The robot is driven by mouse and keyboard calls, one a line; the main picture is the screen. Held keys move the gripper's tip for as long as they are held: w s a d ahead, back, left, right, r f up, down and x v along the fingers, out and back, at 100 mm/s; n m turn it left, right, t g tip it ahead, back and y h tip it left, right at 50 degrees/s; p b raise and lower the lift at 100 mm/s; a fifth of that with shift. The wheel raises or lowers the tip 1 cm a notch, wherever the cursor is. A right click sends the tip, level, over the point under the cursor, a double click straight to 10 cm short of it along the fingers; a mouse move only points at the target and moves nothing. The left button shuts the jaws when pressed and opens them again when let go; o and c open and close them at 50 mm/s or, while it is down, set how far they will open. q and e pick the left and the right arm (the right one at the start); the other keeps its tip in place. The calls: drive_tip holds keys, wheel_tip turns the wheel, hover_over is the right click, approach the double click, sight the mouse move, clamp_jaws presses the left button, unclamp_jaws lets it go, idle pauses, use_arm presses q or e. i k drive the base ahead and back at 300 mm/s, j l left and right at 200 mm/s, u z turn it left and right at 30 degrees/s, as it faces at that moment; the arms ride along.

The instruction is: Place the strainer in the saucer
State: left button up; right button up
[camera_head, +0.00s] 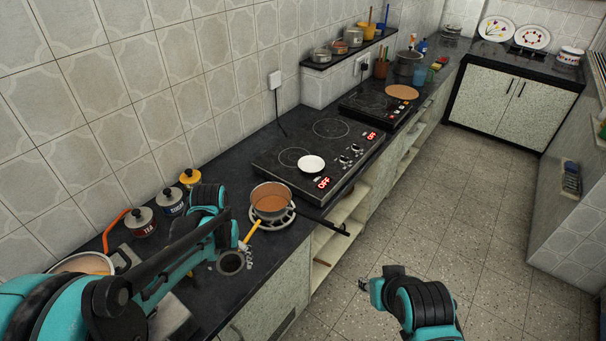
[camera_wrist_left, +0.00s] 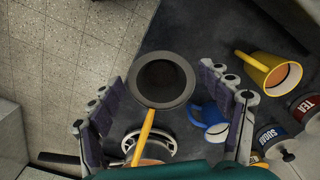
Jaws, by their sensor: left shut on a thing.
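The strainer (camera_head: 231,264) has a dark round bowl and a yellow handle. My left gripper (camera_head: 240,248) is shut on it, above the dark counter near its front edge. In the left wrist view, the strainer bowl (camera_wrist_left: 161,79) shows between the finger pads, with the handle running down toward the palm. The exact contact is hidden. A small white round dish, which looks like the saucer (camera_head: 311,163), lies on the hob, beyond the pot and away from my left gripper. My right gripper (camera_head: 371,287) is over the floor at the lower middle; its finger opening is unclear.
A pot (camera_head: 271,198) with brown contents stands on a round stand between the strainer and the hob (camera_head: 320,155). Lidded canisters (camera_head: 141,222) line the wall. A yellow cup (camera_wrist_left: 268,70) and a blue cup (camera_wrist_left: 209,124) show in the left wrist view.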

sight(324, 168)
drive_tip(key=l+z, duration=0.35)
drive_tip(key=i+l+z, duration=0.15)
drive_tip(key=z, duration=0.15)
drive_tip(key=i+l+z, duration=0.2)
drive_tip(key=i+l, duration=0.15)
drive_tip(key=i+l+u, duration=0.15)
drive_tip(key=i+u, duration=0.25)
drive_tip(key=i+l+u, duration=0.3)
drive_tip(key=u, duration=0.15)
drive_tip(key=i, duration=0.05)
